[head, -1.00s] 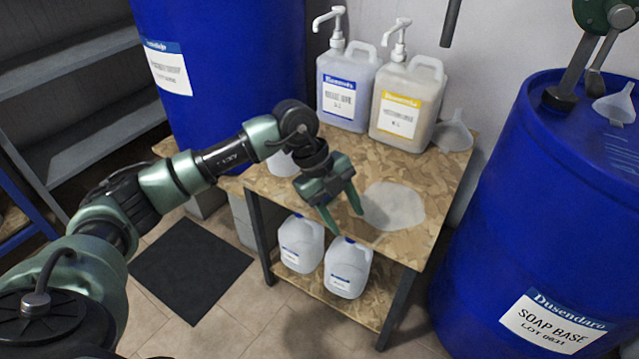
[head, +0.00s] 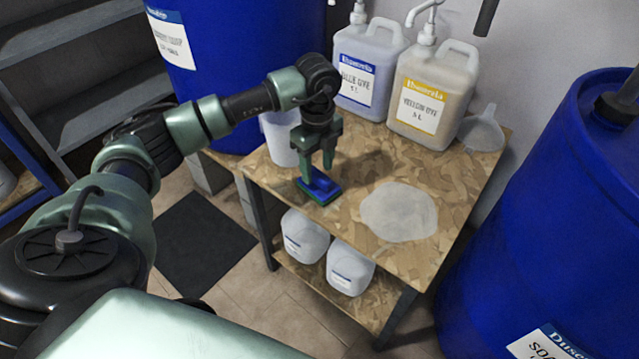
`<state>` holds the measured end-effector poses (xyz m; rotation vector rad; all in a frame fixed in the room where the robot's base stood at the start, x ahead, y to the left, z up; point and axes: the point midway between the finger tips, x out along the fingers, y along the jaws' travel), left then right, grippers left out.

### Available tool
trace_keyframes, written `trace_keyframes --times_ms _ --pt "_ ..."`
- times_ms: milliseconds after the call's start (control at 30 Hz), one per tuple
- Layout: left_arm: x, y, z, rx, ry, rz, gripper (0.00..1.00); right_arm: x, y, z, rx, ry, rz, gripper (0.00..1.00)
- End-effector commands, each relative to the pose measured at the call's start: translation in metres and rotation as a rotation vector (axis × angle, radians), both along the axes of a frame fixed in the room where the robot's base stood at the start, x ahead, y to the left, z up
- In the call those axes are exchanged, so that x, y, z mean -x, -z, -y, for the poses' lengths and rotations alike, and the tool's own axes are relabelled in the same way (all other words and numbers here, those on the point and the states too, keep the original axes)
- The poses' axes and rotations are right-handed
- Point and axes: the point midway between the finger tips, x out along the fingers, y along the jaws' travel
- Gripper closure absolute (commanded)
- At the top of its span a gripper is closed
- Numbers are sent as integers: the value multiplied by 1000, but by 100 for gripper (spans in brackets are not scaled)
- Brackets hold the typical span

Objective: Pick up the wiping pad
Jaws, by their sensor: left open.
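The wiping pad (head: 321,192) is a small blue block with a green underside. It lies on the wooden table (head: 420,265) near its front left edge. My left gripper (head: 318,172) points down over the pad, its open fingers at the pad's raised top part. I cannot tell whether the fingertips touch it. My right gripper is not in view.
A white container (head: 280,138) stands just behind the gripper. Blue and yellow dye jugs (head: 368,70) (head: 432,95) and a funnel (head: 483,130) stand at the back. A pale spill (head: 399,212) lies right of the pad. Large blue drums (head: 560,220) flank the table.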

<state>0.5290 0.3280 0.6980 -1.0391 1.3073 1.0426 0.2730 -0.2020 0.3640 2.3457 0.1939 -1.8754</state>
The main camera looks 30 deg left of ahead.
Motion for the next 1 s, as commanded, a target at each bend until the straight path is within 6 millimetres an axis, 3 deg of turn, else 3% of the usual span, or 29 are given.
trace_keyframes --times_ms 133,400,433,600,1000 --pt "0 20 0 2 1 -1 51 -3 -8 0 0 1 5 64" --pt "0 23 0 1 2 2 51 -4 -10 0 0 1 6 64" --pt "0 23 0 1 2 2 54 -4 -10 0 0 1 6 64" --pt "0 23 0 1 2 2 100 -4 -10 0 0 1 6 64" --pt "-1 19 0 3 1 2 100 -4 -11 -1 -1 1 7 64"
